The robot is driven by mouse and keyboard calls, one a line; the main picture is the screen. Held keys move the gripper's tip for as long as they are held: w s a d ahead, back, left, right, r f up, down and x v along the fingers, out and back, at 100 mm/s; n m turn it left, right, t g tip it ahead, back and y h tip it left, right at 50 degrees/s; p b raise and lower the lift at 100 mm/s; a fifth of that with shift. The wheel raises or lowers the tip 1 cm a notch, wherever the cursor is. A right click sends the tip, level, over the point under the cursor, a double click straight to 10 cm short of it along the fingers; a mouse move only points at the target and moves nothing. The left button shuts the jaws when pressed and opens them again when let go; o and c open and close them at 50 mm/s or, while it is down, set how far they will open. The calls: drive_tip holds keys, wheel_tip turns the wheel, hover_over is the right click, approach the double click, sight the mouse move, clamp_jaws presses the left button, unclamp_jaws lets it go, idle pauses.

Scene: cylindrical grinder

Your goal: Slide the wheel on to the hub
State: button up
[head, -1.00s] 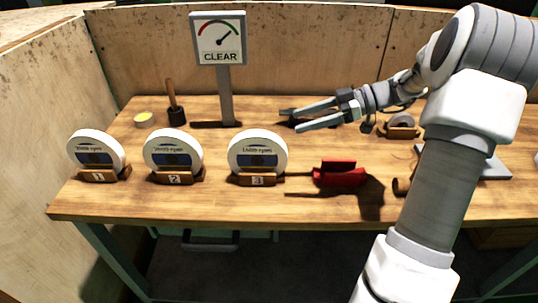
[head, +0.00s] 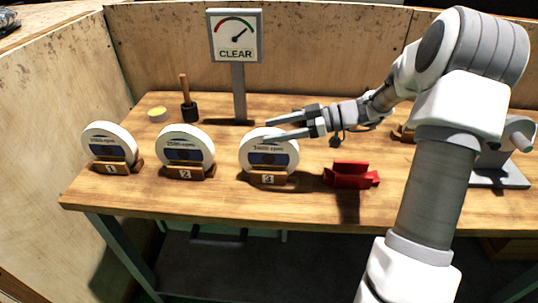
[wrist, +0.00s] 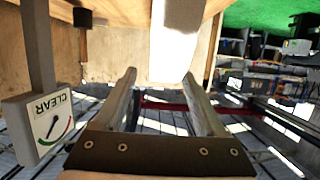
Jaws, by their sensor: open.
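Three white wheels with blue labels stand upright in numbered wooden stands on the bench: wheel 1 (head: 109,131), wheel 2 (head: 185,139) and wheel 3 (head: 284,166). The label on wheel 3 seems to read 3600 rpm. My gripper (head: 266,131) is open, its fingers pointing left across the top of wheel 3 in the head view. A grey machine (head: 498,168) with a pale spindle end, probably the hub, is at right, partly behind my arm.
A gauge sign reading CLEAR (head: 235,38) stands on a post behind the wheels. It also shows in the wrist view (wrist: 45,115). A red cradle (head: 351,175) sits right of wheel 3. A wooden-handled tool (head: 187,100) and a yellow-topped disc (head: 157,114) are at back left.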

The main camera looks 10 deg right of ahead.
sight(257, 132)
drive_tip(key=x, duration=0.5)
drive_tip(key=shift+s+f, duration=0.2)
drive_tip(key=c, duration=1.1)
clamp_jaws()
drive_tip(key=shift+r, duration=0.15)
